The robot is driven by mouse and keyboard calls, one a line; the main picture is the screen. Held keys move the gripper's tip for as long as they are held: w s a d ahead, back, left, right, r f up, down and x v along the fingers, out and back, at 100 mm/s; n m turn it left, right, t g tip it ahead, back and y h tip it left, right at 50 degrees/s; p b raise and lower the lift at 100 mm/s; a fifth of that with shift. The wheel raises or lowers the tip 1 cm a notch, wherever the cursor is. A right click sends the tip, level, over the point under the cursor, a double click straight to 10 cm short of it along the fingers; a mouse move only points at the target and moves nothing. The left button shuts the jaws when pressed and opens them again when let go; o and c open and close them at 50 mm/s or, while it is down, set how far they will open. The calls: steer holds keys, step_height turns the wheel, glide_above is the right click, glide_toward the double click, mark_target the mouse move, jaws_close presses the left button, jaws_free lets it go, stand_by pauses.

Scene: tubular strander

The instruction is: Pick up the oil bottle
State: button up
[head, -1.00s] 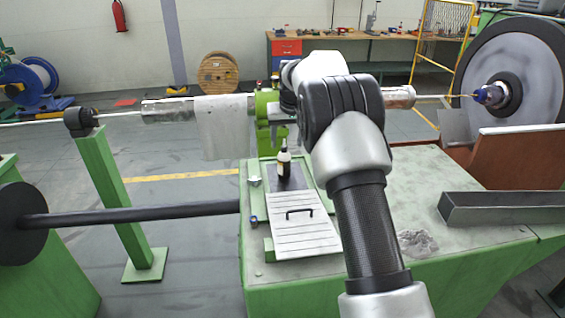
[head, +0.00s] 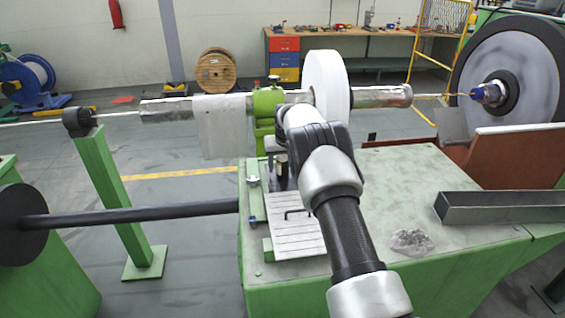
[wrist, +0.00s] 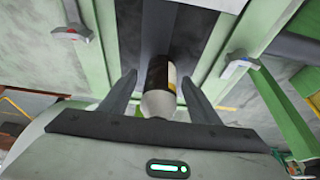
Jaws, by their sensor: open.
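The oil bottle (wrist: 159,76) is small and dark, with a pale label and a pale rounded top. In the wrist view it is between the two fingers of my gripper (wrist: 159,84), which is open around it. I cannot tell whether either finger touches it. In the head view the bottle (head: 282,171) stands on the green machine's top, behind the hatch plate, and my gripper and wrist (head: 279,147) hide its upper part.
A ribbed hatch plate (head: 297,238) with a black handle lies just in front of the bottle. The long tube (head: 170,110), green bearing stand (head: 266,103) and white disc (head: 321,85) are behind. A metal channel (head: 500,207) and grey debris (head: 411,242) lie right.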

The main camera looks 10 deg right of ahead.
steer(key=c, duration=1.2)
